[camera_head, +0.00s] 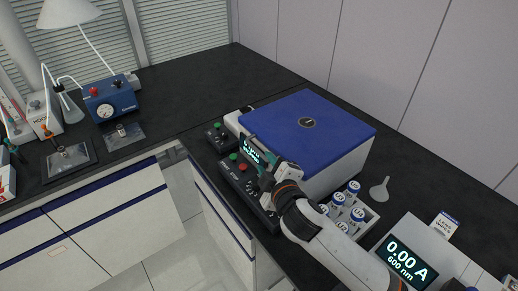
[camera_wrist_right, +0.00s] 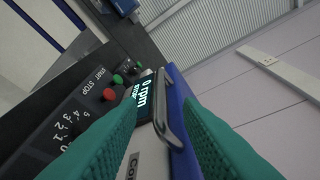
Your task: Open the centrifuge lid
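The centrifuge (camera_head: 335,170) stands on the dark bench with its blue lid (camera_head: 310,120) down flat. In the right wrist view, a grey bar handle (camera_wrist_right: 170,115) runs along the front edge of the blue lid (camera_wrist_right: 178,85), beside the display reading 0 rpm (camera_wrist_right: 146,95). My right gripper (camera_head: 262,168) is at the front of the centrifuge. Its teal fingers (camera_wrist_right: 162,103) are apart, with the handle showing in the gap between them; I cannot tell whether they touch it. The arm hides part of the centrifuge front. My left gripper is not in view.
The control panel with red and green buttons (camera_wrist_right: 113,87) lies in front. A rack of blue-capped vials (camera_head: 345,207), a funnel (camera_head: 379,190) and a photometer reading 0.00 A (camera_head: 407,258) stand to the right. A wall (camera_head: 400,60) rises behind.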

